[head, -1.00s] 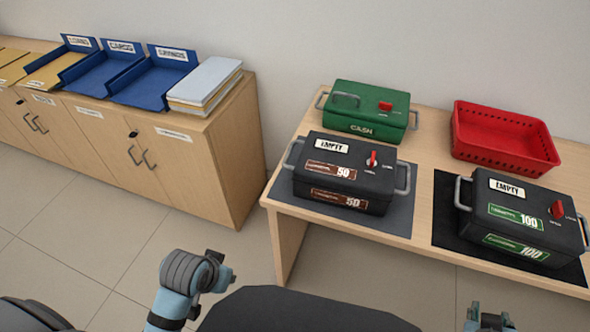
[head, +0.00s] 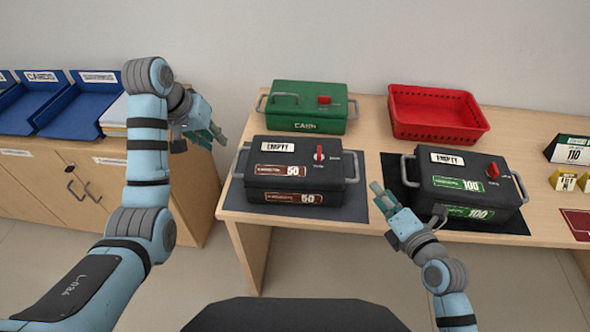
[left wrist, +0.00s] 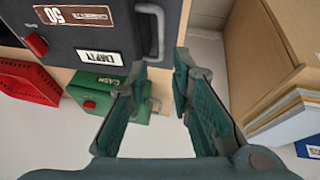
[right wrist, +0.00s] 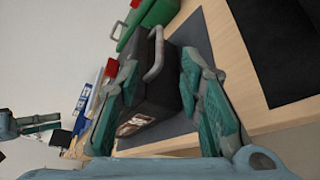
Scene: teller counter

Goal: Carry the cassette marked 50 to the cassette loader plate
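The cassette marked 50 (head: 300,185) is a dark box with brown labels, an EMPTY tag, a red knob and a handle at each side. It sits on a grey mat (head: 349,212); it also shows in the left wrist view (left wrist: 105,30) and right wrist view (right wrist: 150,108). My left gripper (head: 215,136) is open and empty, up and left of its left handle (head: 238,163). My right gripper (head: 383,196) is open and empty, right of its right handle (head: 354,167). I cannot identify the loader plate in these views.
The cassette marked 100 (head: 465,172) sits on a black mat (head: 396,172) at the right, close to my right gripper. A green CASH box (head: 305,110) and red basket (head: 437,130) stand behind. A cabinet (head: 85,185) with blue trays is at the left.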

